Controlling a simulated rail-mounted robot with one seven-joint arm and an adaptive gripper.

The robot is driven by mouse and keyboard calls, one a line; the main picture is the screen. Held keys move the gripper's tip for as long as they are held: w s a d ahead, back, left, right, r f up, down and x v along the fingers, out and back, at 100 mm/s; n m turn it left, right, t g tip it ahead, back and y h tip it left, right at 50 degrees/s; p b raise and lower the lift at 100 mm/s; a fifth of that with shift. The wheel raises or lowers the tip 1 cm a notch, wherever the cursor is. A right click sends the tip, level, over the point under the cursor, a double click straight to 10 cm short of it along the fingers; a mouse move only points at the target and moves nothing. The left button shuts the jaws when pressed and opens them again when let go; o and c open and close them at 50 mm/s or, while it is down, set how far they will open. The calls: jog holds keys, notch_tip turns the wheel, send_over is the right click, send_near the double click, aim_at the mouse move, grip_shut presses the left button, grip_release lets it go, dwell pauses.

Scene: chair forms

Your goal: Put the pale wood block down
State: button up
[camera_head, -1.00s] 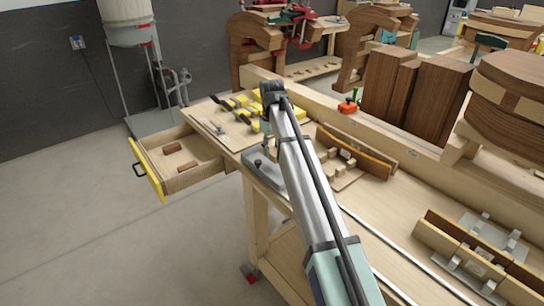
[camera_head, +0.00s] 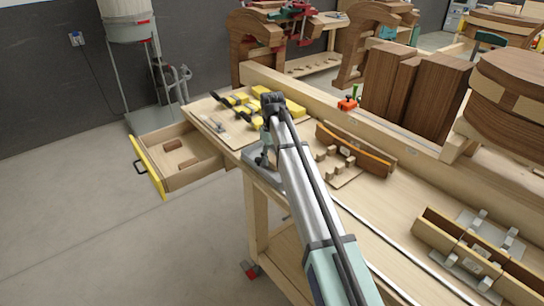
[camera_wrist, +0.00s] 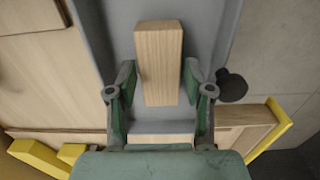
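The pale wood block (camera_wrist: 159,62) lies over a grey metal surface in the wrist view, its near end between my fingertips. My gripper (camera_wrist: 158,82) has a finger on each side of the block, with what looks like a narrow gap on both sides, so it seems open around it. In the head view my gripper (camera_head: 264,158) is low over the grey tray (camera_head: 268,177) at the bench's left front edge. There the block is hidden or too small to make out. I cannot tell for sure whether the block rests fully on the tray.
An open drawer (camera_head: 185,180) with dark brown blocks juts out left of the bench. Yellow-handled clamps (camera_head: 240,104) lie on a board behind my gripper. A curved wooden form (camera_head: 353,150) stands to the right, and a two-sided metal-bracketed form (camera_head: 475,255) farther right.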

aim_at(272, 158)
notch_tip(272, 158, up, 12)
jog(key=b, duration=0.2)
jog(key=shift+r+b, duration=0.15)
jog(key=shift+b, duration=0.25)
dwell(0.4)
